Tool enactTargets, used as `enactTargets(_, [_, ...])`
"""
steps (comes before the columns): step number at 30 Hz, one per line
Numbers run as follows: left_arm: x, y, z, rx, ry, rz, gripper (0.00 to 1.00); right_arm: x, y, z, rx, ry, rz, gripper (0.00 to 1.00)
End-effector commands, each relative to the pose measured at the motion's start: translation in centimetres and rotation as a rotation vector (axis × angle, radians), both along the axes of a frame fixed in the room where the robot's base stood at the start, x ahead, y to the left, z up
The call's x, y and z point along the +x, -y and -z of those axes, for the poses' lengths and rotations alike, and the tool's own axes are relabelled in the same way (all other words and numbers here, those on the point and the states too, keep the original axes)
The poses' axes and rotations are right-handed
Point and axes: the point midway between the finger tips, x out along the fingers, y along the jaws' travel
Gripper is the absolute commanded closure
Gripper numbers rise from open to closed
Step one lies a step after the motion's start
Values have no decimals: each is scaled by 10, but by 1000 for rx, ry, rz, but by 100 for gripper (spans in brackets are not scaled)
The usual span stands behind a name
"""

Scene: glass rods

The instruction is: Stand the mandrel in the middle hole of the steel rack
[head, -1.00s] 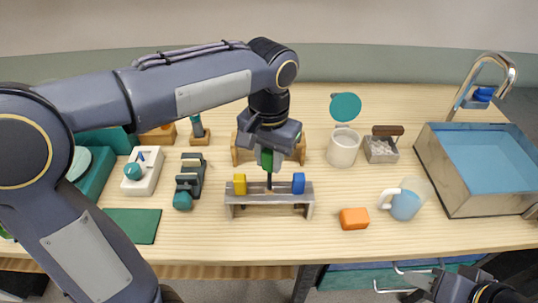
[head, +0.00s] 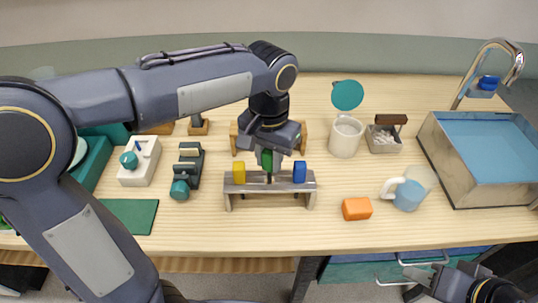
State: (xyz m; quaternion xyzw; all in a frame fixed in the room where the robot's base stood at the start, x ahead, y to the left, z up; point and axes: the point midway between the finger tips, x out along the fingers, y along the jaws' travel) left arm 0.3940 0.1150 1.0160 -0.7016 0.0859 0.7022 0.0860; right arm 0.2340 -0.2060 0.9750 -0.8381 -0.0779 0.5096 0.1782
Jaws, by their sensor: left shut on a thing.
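The mandrel (head: 267,160) has a green grip and a thin dark rod. My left gripper (head: 267,150) is shut on its green grip and holds it upright above the steel rack (head: 245,188). The rod meets the rack top at the middle, between a yellow-topped piece (head: 239,172) and a blue-topped piece (head: 299,172). Its lower end appears to be in the middle hole; how deep is hard to tell. My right gripper (head: 412,281) is low at the bottom right, in front of the table, empty with its fingers apart.
A wooden stand (head: 237,140) is behind my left gripper. An orange block (head: 357,208) and a blue-white mug (head: 409,194) lie right of the rack. A white cup (head: 345,138) stands behind. A dark-green clamp-like device (head: 187,168) is to the left.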

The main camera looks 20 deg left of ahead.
Motion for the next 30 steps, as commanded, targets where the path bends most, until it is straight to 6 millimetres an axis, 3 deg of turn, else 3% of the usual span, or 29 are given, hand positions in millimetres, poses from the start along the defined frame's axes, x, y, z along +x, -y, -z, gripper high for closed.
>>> enactTargets(30, [0,0,40,0,1,0,98,0,0,27,0,0,0,64])
